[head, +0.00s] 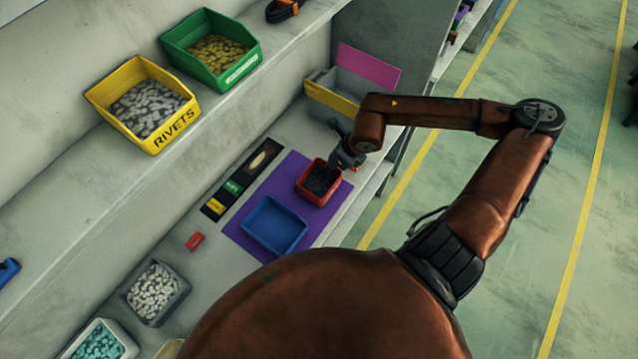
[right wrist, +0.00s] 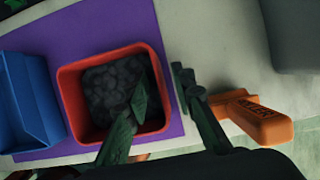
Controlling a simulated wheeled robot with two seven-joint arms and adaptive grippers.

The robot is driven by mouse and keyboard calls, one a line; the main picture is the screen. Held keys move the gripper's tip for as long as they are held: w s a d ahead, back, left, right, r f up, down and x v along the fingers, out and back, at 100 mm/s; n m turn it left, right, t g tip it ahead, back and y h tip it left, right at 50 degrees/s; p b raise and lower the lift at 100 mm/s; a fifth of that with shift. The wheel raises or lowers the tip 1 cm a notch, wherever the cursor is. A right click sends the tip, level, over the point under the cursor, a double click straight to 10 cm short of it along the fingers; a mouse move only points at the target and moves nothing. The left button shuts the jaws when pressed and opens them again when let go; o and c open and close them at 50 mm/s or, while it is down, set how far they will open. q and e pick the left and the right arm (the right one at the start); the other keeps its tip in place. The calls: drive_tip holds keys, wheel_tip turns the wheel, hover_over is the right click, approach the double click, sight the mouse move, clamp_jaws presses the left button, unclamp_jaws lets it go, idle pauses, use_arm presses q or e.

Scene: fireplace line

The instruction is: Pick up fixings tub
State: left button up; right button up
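A red tub (head: 317,199) filled with dark small parts stands on a purple mat (head: 242,232), to the right of an empty blue tray (head: 274,226). My right gripper (head: 342,160) is at the tub's far right side. In the right wrist view the red tub (right wrist: 71,105) shows with its dark contents. There my right gripper (right wrist: 160,88) is open, one finger over the inside of the tub and the other outside its right wall. I cannot tell whether either finger touches the wall. My left gripper is not in view.
A grey bin (head: 326,94) with a yellow front stands behind my right gripper. Yellow (head: 145,104) and green (head: 211,48) bins are on the upper shelf. A small red block (head: 195,241) lies left of the mat. An orange lettered object (right wrist: 258,122) is beside the right finger.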

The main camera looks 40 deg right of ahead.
drive_tip(key=shift+c, duration=0.6)
clamp_jaws()
drive_tip(key=shift+r, duration=0.2)
